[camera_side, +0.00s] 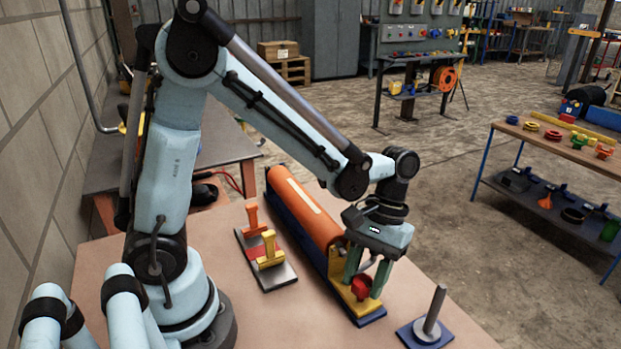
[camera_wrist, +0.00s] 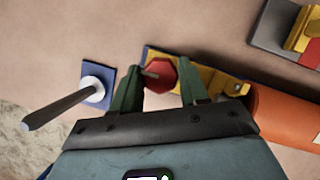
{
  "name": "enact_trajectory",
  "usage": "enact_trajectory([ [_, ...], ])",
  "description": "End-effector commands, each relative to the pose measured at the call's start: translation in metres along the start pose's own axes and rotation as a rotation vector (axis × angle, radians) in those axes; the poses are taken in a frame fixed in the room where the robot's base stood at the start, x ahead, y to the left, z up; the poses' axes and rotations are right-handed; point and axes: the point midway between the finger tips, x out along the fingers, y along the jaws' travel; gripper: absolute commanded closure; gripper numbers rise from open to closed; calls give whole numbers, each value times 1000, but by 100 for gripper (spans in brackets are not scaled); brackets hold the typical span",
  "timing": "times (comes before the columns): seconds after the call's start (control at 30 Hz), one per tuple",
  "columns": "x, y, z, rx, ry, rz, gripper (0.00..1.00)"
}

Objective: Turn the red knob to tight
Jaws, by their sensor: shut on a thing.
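The red knob (camera_side: 361,287) sits at the near end of an orange cylinder (camera_side: 303,210), on a yellow bracket (camera_side: 345,296) with a blue base. The knob also shows in the wrist view (camera_wrist: 161,76), with a short dark pin across its face. My gripper (camera_side: 367,274) reaches down from above with its two green fingers on either side of the knob. In the wrist view my gripper (camera_wrist: 160,84) has one finger on each side, shut on the knob. The contact faces are partly hidden. No tight mark can be made out.
A grey post on a blue plate (camera_side: 427,331) stands close to the right of the knob. A grey plate with orange and yellow handles (camera_side: 266,251) lies left of the cylinder. A wooden side table (camera_side: 560,150) with small parts stands farther right.

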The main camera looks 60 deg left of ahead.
Motion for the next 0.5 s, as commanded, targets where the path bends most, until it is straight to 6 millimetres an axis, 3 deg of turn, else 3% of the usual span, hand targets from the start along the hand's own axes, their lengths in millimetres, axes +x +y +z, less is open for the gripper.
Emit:
enact_trajectory([
  [0.03,0,0,0,3,1,1,53],
  [0.2,0,0,0,1,1,1,30],
  [0.5,-1,0,0,0,1,1,30],
])
